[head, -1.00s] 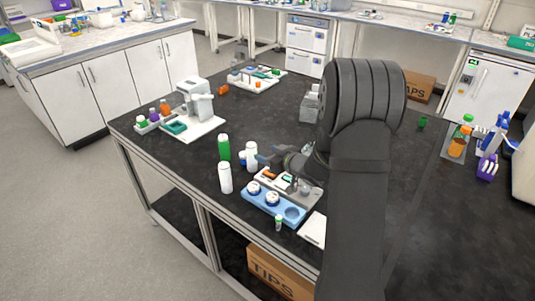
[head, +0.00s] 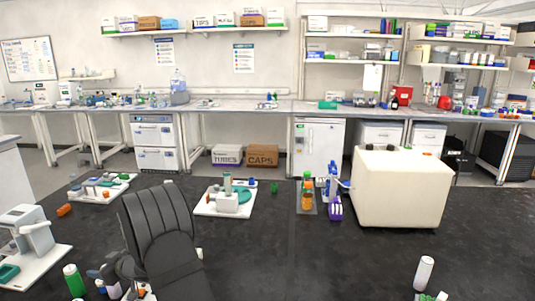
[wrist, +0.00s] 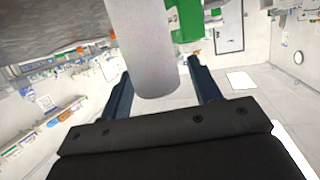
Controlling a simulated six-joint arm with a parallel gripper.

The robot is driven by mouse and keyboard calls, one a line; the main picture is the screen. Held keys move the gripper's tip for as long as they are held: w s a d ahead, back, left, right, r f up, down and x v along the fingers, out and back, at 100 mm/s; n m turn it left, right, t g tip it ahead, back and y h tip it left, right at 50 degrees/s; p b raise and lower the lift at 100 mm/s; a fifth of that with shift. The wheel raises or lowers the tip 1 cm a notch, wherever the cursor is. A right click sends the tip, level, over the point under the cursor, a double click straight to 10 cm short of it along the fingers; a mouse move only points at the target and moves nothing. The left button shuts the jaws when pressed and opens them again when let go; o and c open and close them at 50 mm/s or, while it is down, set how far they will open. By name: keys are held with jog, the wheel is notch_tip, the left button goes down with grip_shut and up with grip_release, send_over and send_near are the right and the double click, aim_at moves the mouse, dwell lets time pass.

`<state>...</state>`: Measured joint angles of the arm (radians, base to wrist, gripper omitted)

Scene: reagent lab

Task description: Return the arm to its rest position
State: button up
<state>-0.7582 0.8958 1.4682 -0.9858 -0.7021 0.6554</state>
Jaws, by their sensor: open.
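My gripper (wrist: 161,68) is open, with its two dark blue fingers apart in the wrist view. A white cylinder (wrist: 145,45), likely a bottle, shows large in the gap between the fingers. I cannot tell how far it stands beyond the tips; no finger visibly presses on it. A green bottle (wrist: 187,22) shows just behind it. In the head view my gripper (head: 99,282) is low at the left, partly hidden by my dark arm. The green bottle (head: 73,281) stands upright left of it. Nothing is seen held.
The black bench (head: 330,255) is largely clear in the middle. A white tray (head: 210,207) with a device, an orange-labelled bottle (head: 307,195), a purple rack (head: 336,208) and a big cream box (head: 400,190) stand farther back. A white bottle (head: 424,273) stands at front right.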

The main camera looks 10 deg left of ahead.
jog(key=shift+r, duration=0.8)
